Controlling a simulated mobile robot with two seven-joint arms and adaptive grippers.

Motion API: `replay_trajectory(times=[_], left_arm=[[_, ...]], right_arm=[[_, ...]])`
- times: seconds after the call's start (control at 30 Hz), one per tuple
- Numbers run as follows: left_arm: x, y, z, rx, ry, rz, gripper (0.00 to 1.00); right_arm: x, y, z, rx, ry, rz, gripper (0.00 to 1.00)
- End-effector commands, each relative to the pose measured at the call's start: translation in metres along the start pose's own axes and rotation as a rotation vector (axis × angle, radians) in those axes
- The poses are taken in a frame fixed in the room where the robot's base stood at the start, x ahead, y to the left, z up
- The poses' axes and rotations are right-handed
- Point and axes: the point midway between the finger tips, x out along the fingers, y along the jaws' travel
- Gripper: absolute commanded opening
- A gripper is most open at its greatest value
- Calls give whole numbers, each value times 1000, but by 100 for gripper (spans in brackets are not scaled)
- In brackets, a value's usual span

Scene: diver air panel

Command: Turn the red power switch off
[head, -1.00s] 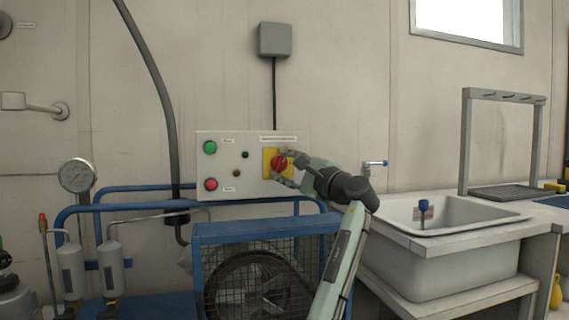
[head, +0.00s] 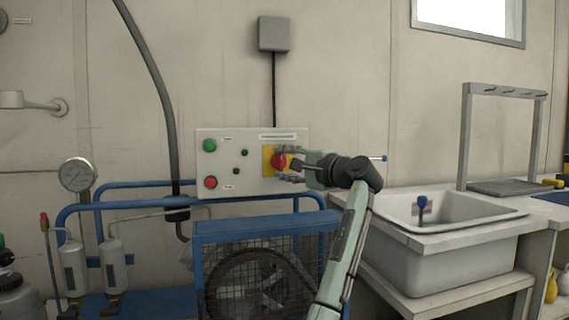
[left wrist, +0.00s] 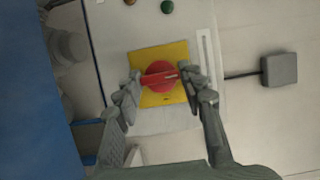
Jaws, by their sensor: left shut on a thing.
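The red power switch (head: 278,161) is a round knob with a raised grip bar, on a yellow plate (head: 268,171) at the right of the white control panel (head: 215,165). My left gripper (head: 285,164) is at the knob, with one finger above it and one below in the head view. In the left wrist view the red switch (left wrist: 160,76) lies between the two fingertips of my left gripper (left wrist: 160,82), which are shut on the ends of its bar. The bar runs nearly straight from fingertip to fingertip. My right gripper is not in view.
The panel also bears a green button (head: 209,145), a red button (head: 211,183) and two small lamps. Below are blue rails and a caged fan (head: 265,275). A sink (head: 435,215) stands to the right of my arm. A grey wall box (head: 274,34) hangs above.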

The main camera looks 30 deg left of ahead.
Motion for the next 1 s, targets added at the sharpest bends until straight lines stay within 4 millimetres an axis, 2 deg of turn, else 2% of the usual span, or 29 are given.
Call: replay_trajectory(times=[0.17,0.2,0.37,0.73,0.87,1.0], left_arm=[[0,1,0,-2,1,2,10],[0,1,0,-1,1,2,40],[0,1,0,-1,1,1,60],[-5,0,-1,0,2,0,60],[-24,0,-1,-1,4,0,60],[-54,1,-1,-1,5,2,60]], right_arm=[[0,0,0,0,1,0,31],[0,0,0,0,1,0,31],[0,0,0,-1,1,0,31],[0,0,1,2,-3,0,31],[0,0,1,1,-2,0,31],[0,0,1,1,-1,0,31]])
